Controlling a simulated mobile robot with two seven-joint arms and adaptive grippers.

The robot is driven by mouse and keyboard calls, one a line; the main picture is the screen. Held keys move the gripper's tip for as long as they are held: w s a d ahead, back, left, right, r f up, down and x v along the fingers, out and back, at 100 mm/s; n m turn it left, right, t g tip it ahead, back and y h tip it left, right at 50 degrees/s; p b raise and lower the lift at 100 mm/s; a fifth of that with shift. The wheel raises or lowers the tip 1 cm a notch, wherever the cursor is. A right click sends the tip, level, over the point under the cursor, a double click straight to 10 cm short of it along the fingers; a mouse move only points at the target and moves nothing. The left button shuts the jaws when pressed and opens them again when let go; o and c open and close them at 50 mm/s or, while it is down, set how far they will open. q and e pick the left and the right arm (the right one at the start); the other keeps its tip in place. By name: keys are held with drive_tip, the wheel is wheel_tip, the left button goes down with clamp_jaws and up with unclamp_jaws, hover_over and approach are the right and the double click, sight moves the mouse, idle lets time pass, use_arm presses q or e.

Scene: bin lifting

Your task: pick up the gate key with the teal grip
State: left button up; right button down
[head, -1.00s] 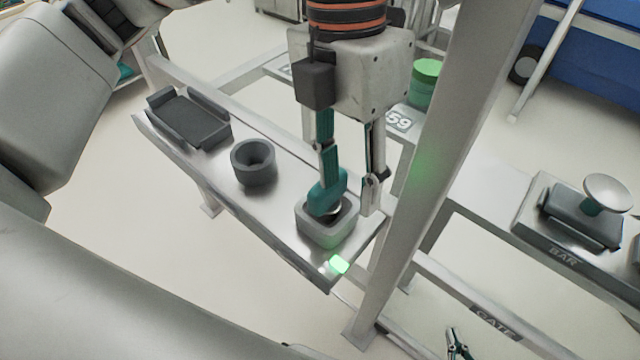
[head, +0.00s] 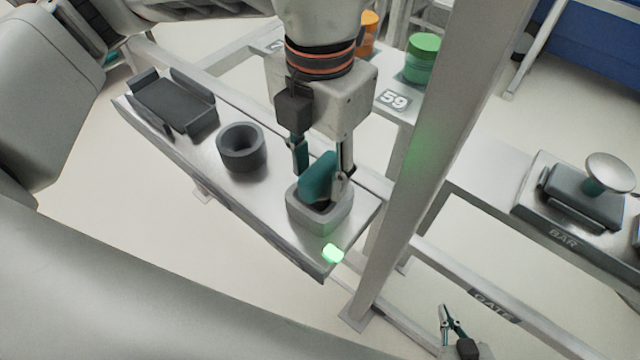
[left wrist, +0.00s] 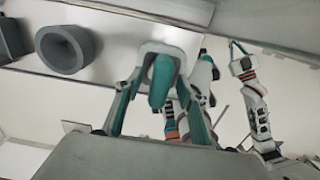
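The gate key's teal grip (head: 319,178) stands in a grey square holder (head: 305,212) at the near right end of the metal shelf. My left gripper (head: 322,180) is over the holder, with one finger on each side of the grip. In the left wrist view the teal grip (left wrist: 161,80) shows between the two spread fingers (left wrist: 158,115), with gaps on both sides, so the gripper is open. The key's lower part is hidden in the holder. My right gripper (head: 452,318) is low at the bottom right, away from the shelf; its opening is unclear.
A grey ring-shaped holder (head: 242,148) and a dark cradle (head: 175,105) stand farther left on the shelf (head: 275,215). A pale upright post (head: 425,170) rises close right of my left gripper. A block labelled BAR (head: 562,238) bears a round-topped item. A green light glows at the shelf corner.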

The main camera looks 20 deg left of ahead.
use_arm(q)
drive_tip(key=shift+f, duration=0.1)
clamp_jaws()
